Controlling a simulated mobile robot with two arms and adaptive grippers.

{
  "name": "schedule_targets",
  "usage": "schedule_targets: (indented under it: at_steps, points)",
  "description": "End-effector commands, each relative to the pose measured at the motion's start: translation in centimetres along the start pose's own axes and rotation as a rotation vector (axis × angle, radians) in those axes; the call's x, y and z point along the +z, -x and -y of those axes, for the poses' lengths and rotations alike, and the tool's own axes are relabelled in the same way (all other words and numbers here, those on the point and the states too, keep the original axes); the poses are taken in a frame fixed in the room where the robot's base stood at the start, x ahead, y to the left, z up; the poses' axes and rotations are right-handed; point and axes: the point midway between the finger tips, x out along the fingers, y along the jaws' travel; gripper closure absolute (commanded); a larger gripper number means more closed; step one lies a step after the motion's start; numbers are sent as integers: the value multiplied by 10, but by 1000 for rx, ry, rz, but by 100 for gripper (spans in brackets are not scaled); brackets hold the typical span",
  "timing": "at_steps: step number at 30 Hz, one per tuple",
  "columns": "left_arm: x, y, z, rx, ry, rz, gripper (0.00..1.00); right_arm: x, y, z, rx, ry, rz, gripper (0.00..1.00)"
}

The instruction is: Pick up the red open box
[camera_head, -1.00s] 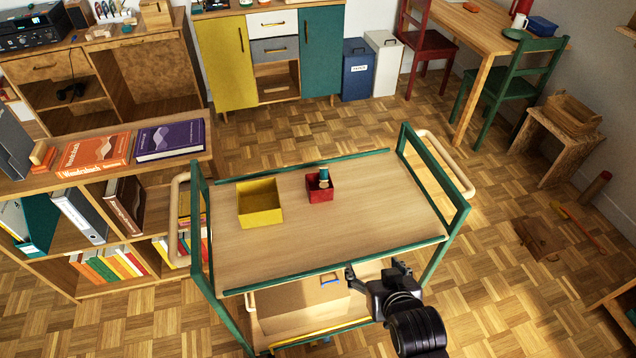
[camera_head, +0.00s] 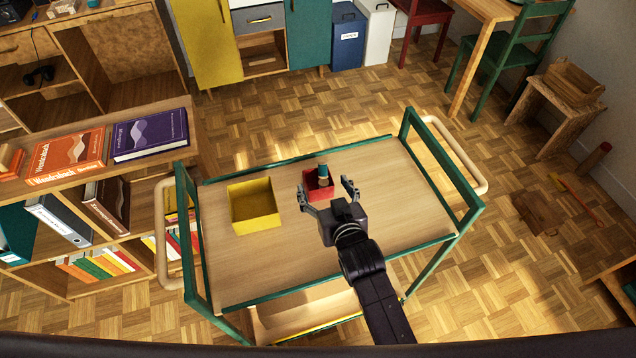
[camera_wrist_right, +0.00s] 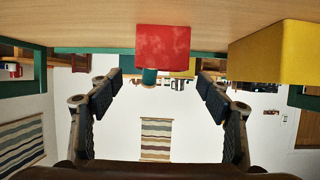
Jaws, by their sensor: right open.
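The red open box (camera_head: 318,188) stands on the wooden top of the trolley (camera_head: 290,265), with a small teal and tan object (camera_head: 323,173) standing up in it. My right gripper (camera_head: 329,190) reaches in from the front with its fingers spread, one to each side of the red box in the head view. In the right wrist view, which appears upside down, the red box (camera_wrist_right: 163,43) shows beyond the open fingers (camera_wrist_right: 161,88), with nothing between them. I cannot tell whether a finger touches the box. My left gripper is not in view.
A yellow open box (camera_head: 254,207) stands on the trolley left of the red box. Green rails and raised end frames (camera_head: 440,165) edge the trolley. A low bookshelf (camera_head: 80,165) with books is at the left. The right part of the trolley top is clear.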

Motion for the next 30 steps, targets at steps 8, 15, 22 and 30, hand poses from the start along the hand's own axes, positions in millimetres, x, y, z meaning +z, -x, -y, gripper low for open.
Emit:
schedule_targets:
  at_steps: [8,15,22,30]
  points:
    - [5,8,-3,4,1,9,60,-1,-30,2,0,0,0,29]
    - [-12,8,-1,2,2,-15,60,1,-49,2,0,0,0,29]
    - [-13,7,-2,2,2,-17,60,1,-50,2,0,0,-1,29]
    - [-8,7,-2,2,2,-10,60,2,-50,2,0,0,0,56]
